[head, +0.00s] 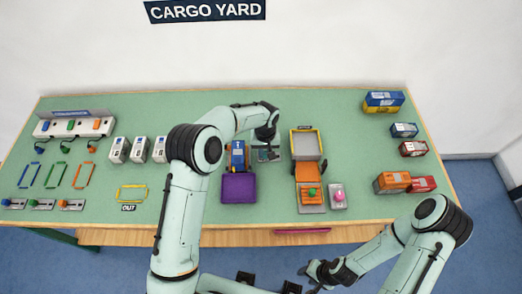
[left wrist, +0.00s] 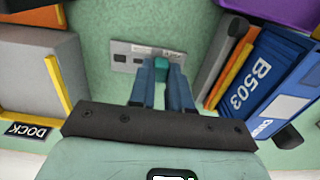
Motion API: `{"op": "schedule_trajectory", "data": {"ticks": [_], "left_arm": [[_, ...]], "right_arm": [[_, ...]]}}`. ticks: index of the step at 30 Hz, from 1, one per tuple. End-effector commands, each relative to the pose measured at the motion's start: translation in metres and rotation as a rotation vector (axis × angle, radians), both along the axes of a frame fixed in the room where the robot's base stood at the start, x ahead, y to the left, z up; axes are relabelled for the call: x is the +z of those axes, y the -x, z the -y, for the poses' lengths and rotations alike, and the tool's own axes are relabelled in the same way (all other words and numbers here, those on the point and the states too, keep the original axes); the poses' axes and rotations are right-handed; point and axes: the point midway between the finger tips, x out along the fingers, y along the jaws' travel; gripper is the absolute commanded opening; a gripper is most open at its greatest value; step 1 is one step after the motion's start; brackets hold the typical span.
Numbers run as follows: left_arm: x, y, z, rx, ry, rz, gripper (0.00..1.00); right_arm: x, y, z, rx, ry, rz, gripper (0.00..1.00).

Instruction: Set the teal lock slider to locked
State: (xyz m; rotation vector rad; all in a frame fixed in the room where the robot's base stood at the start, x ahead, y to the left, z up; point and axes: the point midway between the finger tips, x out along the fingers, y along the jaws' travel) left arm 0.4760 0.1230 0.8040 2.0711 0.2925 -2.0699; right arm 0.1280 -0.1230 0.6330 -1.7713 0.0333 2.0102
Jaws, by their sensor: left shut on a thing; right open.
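The teal lock slider's knob (left wrist: 161,68) stands between the fingertips of my left gripper (left wrist: 161,76) in the left wrist view. The gripper is shut on it. The slider's grey plate (left wrist: 130,56) lies flat on the green table, and most of its visible part extends left of the knob. The labels on the plate are too small to read, and the fingers hide part of it. In the head view my left gripper (head: 267,150) is low between the blue vehicle and the orange one. My right gripper (head: 318,275) is open and empty in front of the table.
In the head view a purple box (head: 238,188) and an orange vehicle (head: 308,172) flank the gripper.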

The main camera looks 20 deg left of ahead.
Motion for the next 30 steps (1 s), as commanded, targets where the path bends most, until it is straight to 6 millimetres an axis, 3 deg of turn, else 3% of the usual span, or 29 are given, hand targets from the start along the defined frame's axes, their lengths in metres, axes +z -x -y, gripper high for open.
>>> {"op": "schedule_trajectory", "data": {"ticks": [4, 13, 14, 15, 16, 25, 30], "left_arm": [[0.003, -0.008, 0.026, -0.004, 0.001, 0.001, 0.00], [0.001, -0.009, 0.031, -0.002, 0.004, 0.004, 0.00], [0.001, -0.009, 0.031, -0.002, 0.005, 0.005, 0.28], [0.001, -0.009, 0.031, -0.002, 0.005, 0.005, 0.41], [0.001, -0.009, 0.031, -0.002, 0.004, 0.004, 0.45], [0.002, -0.008, 0.029, -0.001, 0.002, 0.002, 0.45], [0.021, -0.009, 0.030, -0.002, 0.002, 0.006, 0.45]], "right_arm": [[0.010, -0.008, 0.000, 0.000, 0.000, 0.009, 0.43], [0.010, -0.007, 0.000, 0.000, -0.001, 0.008, 0.43], [0.010, -0.007, 0.000, 0.000, -0.001, 0.008, 0.43], [0.010, -0.007, 0.000, 0.000, -0.001, 0.008, 0.43], [0.010, -0.007, 0.000, 0.000, -0.001, 0.008, 0.43], [0.010, -0.007, 0.000, 0.000, -0.001, 0.008, 0.43], [0.009, -0.007, 0.000, 0.001, 0.000, 0.008, 0.43]]}}
